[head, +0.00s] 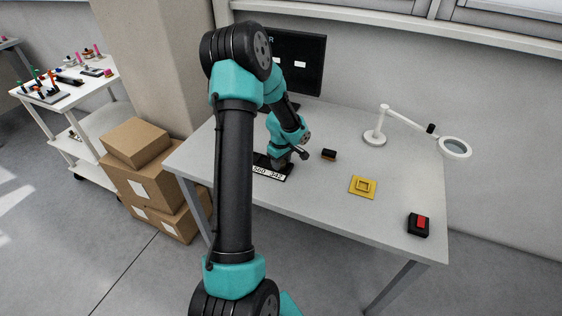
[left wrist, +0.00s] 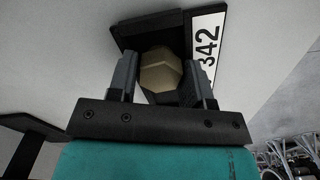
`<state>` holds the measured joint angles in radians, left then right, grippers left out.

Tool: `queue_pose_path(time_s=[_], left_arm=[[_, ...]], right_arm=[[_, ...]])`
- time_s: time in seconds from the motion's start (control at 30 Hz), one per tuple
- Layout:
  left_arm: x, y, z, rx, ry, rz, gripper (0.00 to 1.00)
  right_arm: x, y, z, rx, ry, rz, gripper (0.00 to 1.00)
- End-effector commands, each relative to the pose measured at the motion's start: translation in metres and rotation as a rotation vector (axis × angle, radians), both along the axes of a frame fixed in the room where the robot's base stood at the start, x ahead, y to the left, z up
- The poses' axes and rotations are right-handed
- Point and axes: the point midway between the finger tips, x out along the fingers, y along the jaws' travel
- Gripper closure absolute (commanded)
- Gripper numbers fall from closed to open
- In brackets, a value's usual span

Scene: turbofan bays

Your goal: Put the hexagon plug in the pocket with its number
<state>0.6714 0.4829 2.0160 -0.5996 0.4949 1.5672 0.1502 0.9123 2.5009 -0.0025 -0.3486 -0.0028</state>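The hexagon plug (left wrist: 161,72) is tan and shows end-on in the left wrist view. My left gripper (left wrist: 160,85) has one finger on each side of it, and the plug fills the gap between them. The black pocket board (left wrist: 130,28) lies just behind the plug, with a white label (left wrist: 207,45) reading 342. In the head view the board (head: 259,160) is at the table's left part, its label strip (head: 268,173) showing two numbers, partly legible. My left gripper (head: 281,162) is over it and hides the plug and pockets. I cannot tell whether the plug is inside a pocket. My right gripper is not in view.
On the table (head: 320,205) are a small black-and-orange block (head: 329,155), a yellow square plate (head: 363,187), a black box with a red top (head: 418,225) and a magnifier lamp (head: 375,137). A monitor (head: 304,65) stands at the back. The table's front middle is clear.

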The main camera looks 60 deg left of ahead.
Motion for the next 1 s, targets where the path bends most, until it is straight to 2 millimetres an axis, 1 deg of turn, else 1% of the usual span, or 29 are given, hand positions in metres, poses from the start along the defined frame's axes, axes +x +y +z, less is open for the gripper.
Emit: queue_pose_path(time_s=[0.03, 0.17, 0.2, 0.43, 0.57, 0.67, 0.77, 1.0], left_arm=[[0.000, 0.000, 0.000, 0.000, 0.000, 0.000, 0.49], [0.000, 0.000, 0.000, 0.000, 0.000, 0.000, 0.37], [0.000, 0.000, 0.000, 0.000, 0.000, 0.000, 0.35], [0.000, 0.000, 0.001, 0.000, 0.000, 0.000, 0.35], [0.000, 0.000, 0.006, 0.001, -0.001, 0.000, 0.35], [0.000, 0.000, 0.016, 0.002, -0.002, 0.002, 0.35], [0.001, 0.000, 0.030, 0.002, -0.003, 0.000, 0.35], [0.001, 0.000, 0.076, 0.003, -0.004, 0.000, 0.35]], right_arm=[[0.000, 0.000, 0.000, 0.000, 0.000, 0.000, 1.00], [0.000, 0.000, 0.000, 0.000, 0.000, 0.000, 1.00], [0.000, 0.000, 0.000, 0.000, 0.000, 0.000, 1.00], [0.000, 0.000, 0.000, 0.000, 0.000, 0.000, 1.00], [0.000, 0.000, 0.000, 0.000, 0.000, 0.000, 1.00], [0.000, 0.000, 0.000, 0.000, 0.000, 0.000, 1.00], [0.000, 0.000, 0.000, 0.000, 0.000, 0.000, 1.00], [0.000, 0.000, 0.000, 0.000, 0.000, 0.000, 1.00]])
